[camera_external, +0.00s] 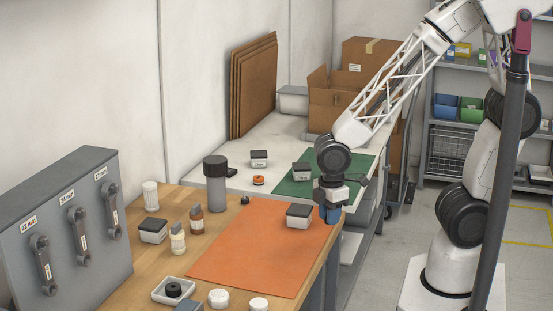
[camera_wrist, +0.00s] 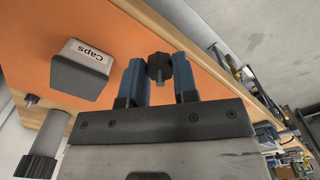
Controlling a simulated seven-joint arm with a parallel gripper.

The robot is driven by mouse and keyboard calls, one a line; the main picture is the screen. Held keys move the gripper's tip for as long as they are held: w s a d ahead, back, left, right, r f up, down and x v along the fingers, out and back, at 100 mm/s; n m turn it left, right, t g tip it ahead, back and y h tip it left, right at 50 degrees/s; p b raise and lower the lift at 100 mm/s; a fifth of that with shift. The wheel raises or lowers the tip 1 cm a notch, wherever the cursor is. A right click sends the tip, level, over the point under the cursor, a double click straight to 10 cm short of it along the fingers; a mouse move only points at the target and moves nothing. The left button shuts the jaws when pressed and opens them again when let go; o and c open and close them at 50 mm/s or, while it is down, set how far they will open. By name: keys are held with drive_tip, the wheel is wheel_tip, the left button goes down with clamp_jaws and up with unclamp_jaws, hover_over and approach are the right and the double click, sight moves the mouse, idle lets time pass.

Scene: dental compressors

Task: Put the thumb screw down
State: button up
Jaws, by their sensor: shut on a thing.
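The thumb screw (camera_wrist: 158,68) has a black lobed knob and a short metal shaft. In the wrist view it sits between the two blue fingers of my gripper (camera_wrist: 160,75), which is shut on it. In the outside view my gripper (camera_external: 331,213) points down near the right edge of the orange mat (camera_external: 245,262), beside the box labelled Caps. The thumb screw is hidden there by the fingers. I cannot tell how high it is above the surface.
The Caps box (camera_external: 299,216) stands close to my gripper, left of it. A grey cylinder with a black top (camera_external: 216,185), bottles and small boxes stand around the mat. A green mat (camera_external: 310,182) lies on the table behind. The orange mat's middle is clear.

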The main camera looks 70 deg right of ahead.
hover_over(271, 240)
drive_tip(key=shift+s+f, duration=0.4)
drive_tip(key=shift+f, duration=0.25)
idle(0.5)
drive_tip(key=shift+w, duration=0.2)
drive_tip(key=shift+w+a+f, duration=0.1)
drive_tip(key=shift+w+f, duration=0.15)
drive_tip(key=shift+f, duration=1.55)
drive_tip(key=shift+f, duration=0.15)
drive_tip(key=o, duration=1)
drive_tip(key=shift+c, duration=0.2)
wheel_tip(271, 240, up, 12)
